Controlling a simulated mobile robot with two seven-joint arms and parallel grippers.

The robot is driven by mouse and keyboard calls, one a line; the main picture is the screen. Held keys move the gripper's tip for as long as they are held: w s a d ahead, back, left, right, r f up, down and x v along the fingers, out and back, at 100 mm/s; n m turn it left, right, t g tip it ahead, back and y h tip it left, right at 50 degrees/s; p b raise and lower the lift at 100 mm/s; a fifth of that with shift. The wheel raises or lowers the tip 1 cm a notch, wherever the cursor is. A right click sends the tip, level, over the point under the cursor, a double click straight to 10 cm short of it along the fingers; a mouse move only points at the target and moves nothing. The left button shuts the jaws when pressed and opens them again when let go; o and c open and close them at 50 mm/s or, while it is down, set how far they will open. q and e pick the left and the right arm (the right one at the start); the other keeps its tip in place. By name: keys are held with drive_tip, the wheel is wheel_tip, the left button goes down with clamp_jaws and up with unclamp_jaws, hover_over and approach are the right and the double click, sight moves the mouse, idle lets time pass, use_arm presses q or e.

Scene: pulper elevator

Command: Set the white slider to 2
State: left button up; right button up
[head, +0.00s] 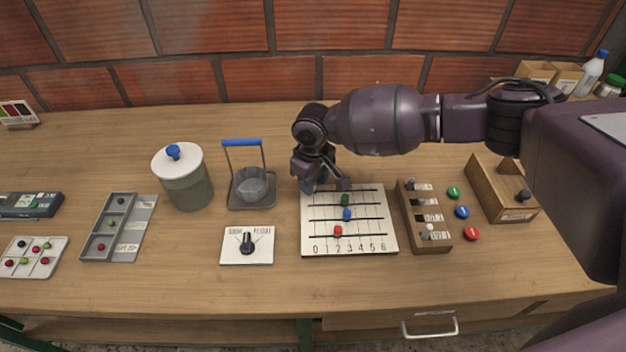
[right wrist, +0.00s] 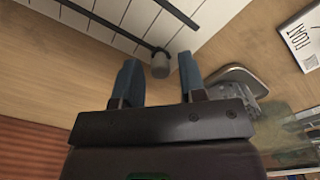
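The white slider board (head: 388,245) lies flat at the middle of the table, with dark slots and a printed scale from 0 to 6. Its red knob (head: 338,231), blue knob (head: 347,214) and green knob (head: 345,200) sit along separate slots. The white slider is hidden in the head view behind my right gripper (head: 327,186), at the board's far edge. In the right wrist view, a pale grey-white knob (right wrist: 160,68) stands at a slot's end, between the separated fingertips of my right gripper (right wrist: 159,72). Gaps show on both sides of it. My left gripper is not visible.
A wooden block with switches (head: 425,222) stands close right of the board, with several coloured buttons beyond. A dial plate (head: 262,256) and a grey basket with a blue handle (head: 240,200) stand to the left. Bare table lies in front.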

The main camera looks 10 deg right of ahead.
sight(333, 191)
clamp_jaws()
drive_tip(key=shift+s+d+r+p, duration=0.1)
drive_tip(key=shift+s+d+p, duration=0.15)
drive_tip(key=shift+d+p, duration=0.6)
drive_tip(key=shift+s+d+r+p, duration=0.1)
drive_tip(key=shift+s+d+p, duration=0.1)
drive_tip(key=shift+d, duration=1.2)
drive_tip(key=shift+d+f, duration=0.1)
drive_tip(key=shift+d, duration=0.05)
drive_tip(key=shift+o, duration=0.3)
unclamp_jaws()
drive_tip(key=shift+f, duration=0.1)
drive_tip(key=shift+o, duration=0.6)
